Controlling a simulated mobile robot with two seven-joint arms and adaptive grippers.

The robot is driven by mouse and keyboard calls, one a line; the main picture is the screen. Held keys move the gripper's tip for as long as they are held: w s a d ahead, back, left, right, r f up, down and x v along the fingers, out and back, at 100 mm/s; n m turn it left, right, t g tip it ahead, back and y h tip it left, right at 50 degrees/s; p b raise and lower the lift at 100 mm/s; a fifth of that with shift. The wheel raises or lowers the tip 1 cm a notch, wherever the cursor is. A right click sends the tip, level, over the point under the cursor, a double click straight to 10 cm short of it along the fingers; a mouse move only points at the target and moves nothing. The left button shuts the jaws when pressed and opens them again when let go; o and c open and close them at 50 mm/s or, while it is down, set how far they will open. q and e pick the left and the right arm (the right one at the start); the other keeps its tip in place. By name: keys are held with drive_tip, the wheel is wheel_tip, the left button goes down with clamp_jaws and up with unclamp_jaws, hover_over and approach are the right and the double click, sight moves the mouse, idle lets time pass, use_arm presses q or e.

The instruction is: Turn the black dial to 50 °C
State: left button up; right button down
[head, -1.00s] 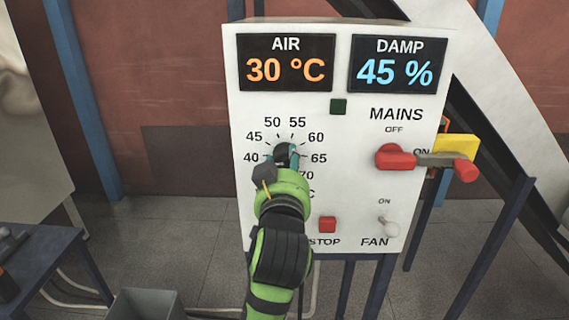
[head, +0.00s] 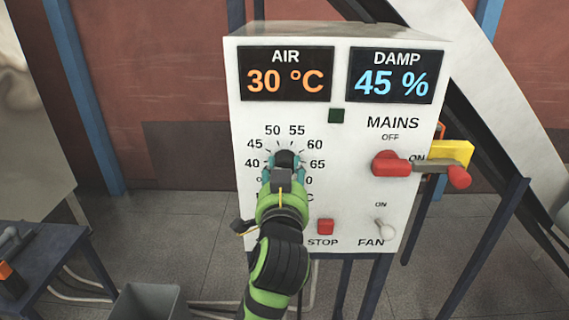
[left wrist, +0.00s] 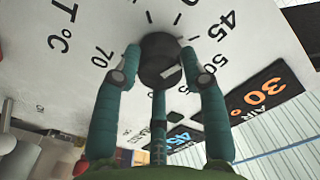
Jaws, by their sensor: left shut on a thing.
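The black dial (head: 286,158) sits on the white panel, ringed by a printed scale; 45, 50, 55, 60 and 65 are readable around it. My left gripper (head: 285,172) reaches it from below, its teal fingers around its sides, hiding the lower scale. In the left wrist view the dial (left wrist: 159,58) stands between the fingertips of my left gripper (left wrist: 160,68), which is shut on it. A pale mark shows on the dial's face there; which number it points to I cannot tell. The AIR display (head: 286,74) reads 30 °C. My right gripper is not in view.
The DAMP display (head: 395,76) reads 45 %. Right of the dial are the red MAINS handle (head: 392,164), by a yellow part (head: 452,149), and the FAN switch (head: 384,229). The red STOP button (head: 325,227) is close to my wrist. A grey bin (head: 145,302) stands below left.

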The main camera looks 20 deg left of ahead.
use_arm(q)
drive_tip(key=m, duration=1)
drive_tip(key=shift+a+r, duration=0.2)
drive_tip(key=shift+r, duration=0.2)
drive_tip(key=o, duration=1.2)
drive_tip(key=shift+w, duration=0.1)
drive_tip(key=shift+c, duration=0.2)
drive_tip(key=shift+w+a+f, duration=0.2)
drive_tip(key=shift+w+f, duration=0.05)
drive_tip(key=shift+f, duration=0.05)
drive_tip(key=v, duration=0.7)
drive_tip(key=shift+s, duration=0.3)
drive_tip(key=shift+d, duration=0.1)
